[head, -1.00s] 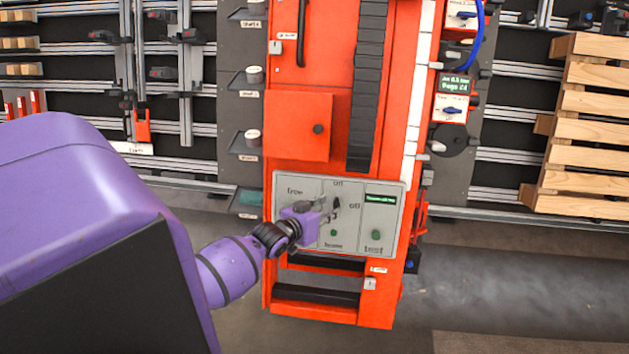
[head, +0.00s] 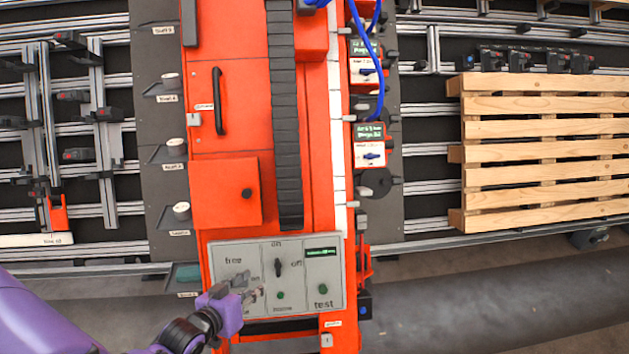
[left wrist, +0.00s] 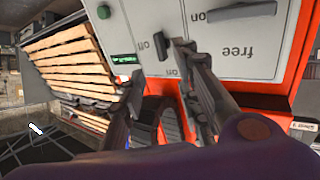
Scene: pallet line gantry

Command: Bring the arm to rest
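The grey control panel (head: 322,288) is on the lower part of an orange machine. Its small black switch (head: 278,267) stands roughly upright, under the label "on". My left gripper (head: 249,290) is in front of the panel's left and middle part, hiding some of its lettering. Its fingers look spread and empty. In the left wrist view the fingers (left wrist: 165,105) stand apart, with the upside-down panel (left wrist: 215,55) beyond them. The switch (left wrist: 161,46) shows there near one fingertip; I cannot tell whether they touch. My right gripper is in neither view.
The orange machine (head: 230,135) carries a black cable chain (head: 286,130) and a hinged box (head: 212,190). A wooden pallet (head: 545,150) stands upright at right. Racks of rails with tools (head: 75,95) fill the left.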

